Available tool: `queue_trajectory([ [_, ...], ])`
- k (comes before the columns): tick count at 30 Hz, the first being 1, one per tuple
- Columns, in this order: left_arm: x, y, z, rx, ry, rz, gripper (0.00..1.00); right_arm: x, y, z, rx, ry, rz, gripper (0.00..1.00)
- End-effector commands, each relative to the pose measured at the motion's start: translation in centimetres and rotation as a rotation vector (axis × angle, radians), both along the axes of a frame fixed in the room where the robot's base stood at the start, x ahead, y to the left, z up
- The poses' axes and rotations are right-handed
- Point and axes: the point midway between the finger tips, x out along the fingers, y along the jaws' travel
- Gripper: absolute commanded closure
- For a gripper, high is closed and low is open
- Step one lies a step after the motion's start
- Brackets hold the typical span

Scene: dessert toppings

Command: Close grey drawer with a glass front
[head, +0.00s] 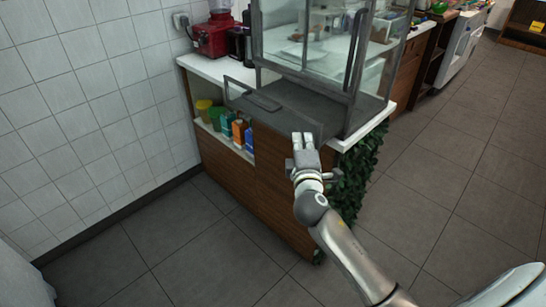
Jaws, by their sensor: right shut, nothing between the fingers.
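The grey drawer with a glass front (262,103) stands partly pulled out at the base of the glass display case (305,50). Its thin-framed glass panel faces the near left side, and its dark flat inside shows behind it. My right gripper (302,134) is shut and empty, with its fingertips at the near right end of the drawer front. I cannot tell whether they touch it. My left gripper is not in view.
The display case stands on a white-topped wooden counter (216,68) with colourful containers (227,124) on an open shelf below. A red appliance (210,38) stands behind. Green leaves (355,176) cover the counter's right side. The tiled floor (200,251) in front is clear.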

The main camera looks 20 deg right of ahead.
Motion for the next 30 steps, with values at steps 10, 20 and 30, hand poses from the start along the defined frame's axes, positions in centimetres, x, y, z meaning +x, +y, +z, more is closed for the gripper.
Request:
queue_trajectory([
  [10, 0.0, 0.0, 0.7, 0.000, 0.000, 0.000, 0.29, 3.3, -9.3, 0.1, -0.003, 0.000, -0.004, 1.00],
  [20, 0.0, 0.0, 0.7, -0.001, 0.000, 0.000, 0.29, 4.7, -13.0, 0.0, 0.000, 0.001, -0.002, 1.00],
  [30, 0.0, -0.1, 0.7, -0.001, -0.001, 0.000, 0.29, 4.8, -13.5, 0.1, -0.003, -0.001, -0.004, 1.00],
])
